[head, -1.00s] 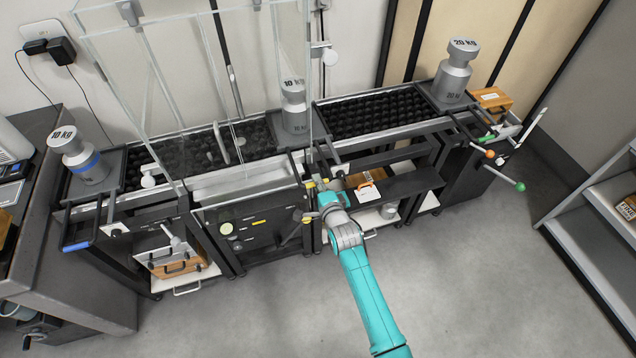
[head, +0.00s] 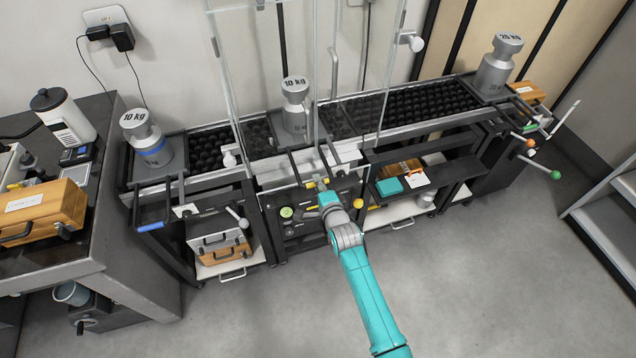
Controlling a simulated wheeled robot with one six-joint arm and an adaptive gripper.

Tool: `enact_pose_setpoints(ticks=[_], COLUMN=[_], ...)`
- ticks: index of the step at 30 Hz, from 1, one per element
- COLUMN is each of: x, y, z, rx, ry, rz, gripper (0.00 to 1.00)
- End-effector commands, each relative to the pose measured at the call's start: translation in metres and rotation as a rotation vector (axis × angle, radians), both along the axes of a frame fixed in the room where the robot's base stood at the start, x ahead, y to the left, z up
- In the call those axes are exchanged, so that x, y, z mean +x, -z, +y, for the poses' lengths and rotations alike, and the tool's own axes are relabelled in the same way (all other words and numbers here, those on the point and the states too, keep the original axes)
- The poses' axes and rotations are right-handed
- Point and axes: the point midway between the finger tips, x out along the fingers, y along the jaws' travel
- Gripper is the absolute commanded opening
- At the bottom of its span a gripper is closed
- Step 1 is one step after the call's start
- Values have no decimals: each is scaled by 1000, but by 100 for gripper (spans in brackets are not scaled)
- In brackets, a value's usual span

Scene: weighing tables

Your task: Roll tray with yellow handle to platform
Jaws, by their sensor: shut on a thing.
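The tray with the yellow handle (head: 278,130) is dark grey and stands on the black roller track behind the front panel of the glass enclosure. It bears a silver 10 kg weight (head: 295,95), upright. Its handle bars reach forward to a yellow grip (head: 313,184), partly hidden by my gripper. My gripper (head: 321,185) is shut on this handle, in front of the weighing platform's silver front (head: 345,152). The tray is between the glass side walls; its exact seat on the platform is hard to see.
A blue-handled tray (head: 172,172) with a 10 kg weight stands at the left end. A tray with a 20 kg weight (head: 499,65) stands at the right end. The glass enclosure (head: 385,60) surrounds the platform. The floor in front is clear.

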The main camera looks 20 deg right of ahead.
Motion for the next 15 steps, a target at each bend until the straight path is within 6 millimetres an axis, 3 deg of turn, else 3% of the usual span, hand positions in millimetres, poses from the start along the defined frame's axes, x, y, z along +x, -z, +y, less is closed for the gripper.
enact_pose_setpoints(ticks=[9,10,12,15], x=[-1,-1,-1,-1], y=[2,2,2,1], z=[-1,-1,-1,-1], rx=[0,0,0,0], ry=[1,1,1,1], rz=[4,4,3,2], gripper=[0,18,35,39])
